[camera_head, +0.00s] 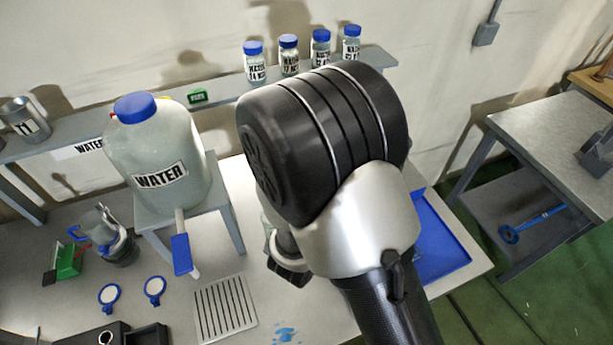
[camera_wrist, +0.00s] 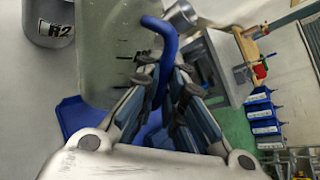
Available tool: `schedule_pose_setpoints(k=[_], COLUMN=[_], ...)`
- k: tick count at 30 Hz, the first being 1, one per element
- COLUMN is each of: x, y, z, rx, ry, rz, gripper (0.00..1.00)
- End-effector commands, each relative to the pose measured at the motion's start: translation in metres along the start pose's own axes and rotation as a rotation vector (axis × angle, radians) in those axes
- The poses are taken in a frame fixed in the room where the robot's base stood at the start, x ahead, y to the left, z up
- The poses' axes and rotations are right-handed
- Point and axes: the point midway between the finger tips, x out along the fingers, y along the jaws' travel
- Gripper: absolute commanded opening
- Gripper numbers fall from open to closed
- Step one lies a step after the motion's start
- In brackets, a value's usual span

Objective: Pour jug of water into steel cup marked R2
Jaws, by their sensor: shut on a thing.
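My gripper (camera_wrist: 165,84) is shut on the blue handle (camera_wrist: 160,42) of a clear jug in the wrist view. The jug's translucent grey-green body (camera_wrist: 112,40) fills the upper left middle of that view; its water level cannot be made out. A steel cup marked R2 (camera_wrist: 48,22) shows at the upper left, beyond the jug and partly cut off by the frame edge. In the head view my wrist hides the jug, the R2 cup and most of the gripper.
A large water bottle (camera_head: 160,160) stands on a small stand to the left of my arm. Small blue-capped jars (camera_head: 289,56) line the back shelf. A blue tray (camera_head: 440,240) lies at the right end of the table. A drain grate (camera_head: 225,308) is in front.

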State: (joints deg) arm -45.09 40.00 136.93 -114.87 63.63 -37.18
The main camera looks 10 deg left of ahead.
Motion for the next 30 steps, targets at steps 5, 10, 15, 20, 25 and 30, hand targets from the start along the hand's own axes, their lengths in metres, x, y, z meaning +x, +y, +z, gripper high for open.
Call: schedule_pose_setpoints(k=[5, 10, 15, 20, 25, 30], x=[0.002, -0.002, -0.005, -0.011, -0.014, -0.013], y=[0.004, 0.001, -0.002, -0.007, -0.007, -0.003], z=[-0.013, -0.022, -0.030, -0.025, -0.032, -0.049], rx=[0.048, 0.100, 0.154, 0.177, 0.218, 0.301], ry=[-0.045, -0.091, -0.138, -0.163, -0.202, -0.274], rz=[0.000, 0.001, 0.001, -0.001, 0.007, 0.015], gripper=[0.00, 0.00, 0.00, 0.00, 0.00, 0.00])
